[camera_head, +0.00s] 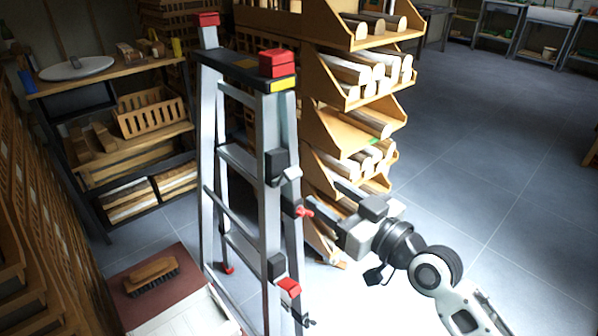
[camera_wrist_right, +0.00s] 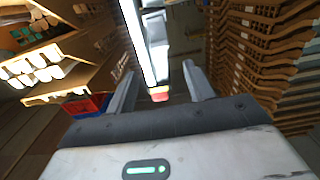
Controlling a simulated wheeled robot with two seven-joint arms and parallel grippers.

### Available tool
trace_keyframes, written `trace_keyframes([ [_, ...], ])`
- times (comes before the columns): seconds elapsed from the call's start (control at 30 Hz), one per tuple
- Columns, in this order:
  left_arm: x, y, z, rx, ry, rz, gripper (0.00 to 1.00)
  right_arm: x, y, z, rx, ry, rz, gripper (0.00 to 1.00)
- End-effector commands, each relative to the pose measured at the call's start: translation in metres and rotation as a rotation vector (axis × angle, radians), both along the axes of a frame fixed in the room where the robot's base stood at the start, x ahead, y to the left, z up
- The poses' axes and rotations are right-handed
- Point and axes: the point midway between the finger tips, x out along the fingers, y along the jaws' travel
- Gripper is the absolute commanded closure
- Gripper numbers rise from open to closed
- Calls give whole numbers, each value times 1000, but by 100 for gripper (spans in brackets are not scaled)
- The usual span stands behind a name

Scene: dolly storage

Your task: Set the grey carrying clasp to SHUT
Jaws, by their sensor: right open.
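A folding ladder-like frame (camera_head: 272,215) with grey metal rails stands upright in the middle of the head view. A small light grey clasp (camera_head: 291,173) sticks out from a black block (camera_head: 274,166) on its right side, at mid-height. Whether the clasp is set open or shut is hard to tell. My right gripper (camera_head: 335,202) is open and empty, to the right of and slightly below the grey clasp, apart from it. The right wrist view shows its two fingers spread (camera_wrist_right: 161,82), with a bright metal rail (camera_wrist_right: 137,40) beyond them. My left gripper is not in view.
A wooden rack (camera_head: 330,125) of pale pieces stands close behind. A box with a brush (camera_head: 152,276) is at the lower left. The floor (camera_head: 480,170) at right is clear.

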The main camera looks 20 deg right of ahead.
Motion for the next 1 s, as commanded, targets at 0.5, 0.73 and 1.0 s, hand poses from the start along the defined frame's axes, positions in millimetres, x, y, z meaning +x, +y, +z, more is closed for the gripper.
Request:
trace_keyframes([
  [0.5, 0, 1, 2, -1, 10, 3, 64, 79, 33, 0, 1, 2, 1, 47],
  [0.73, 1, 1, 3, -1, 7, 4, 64, 83, 35, -1, 0, 3, 1, 47],
  [1.0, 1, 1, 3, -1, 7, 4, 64, 83, 34, -1, 0, 2, 1, 86],
])
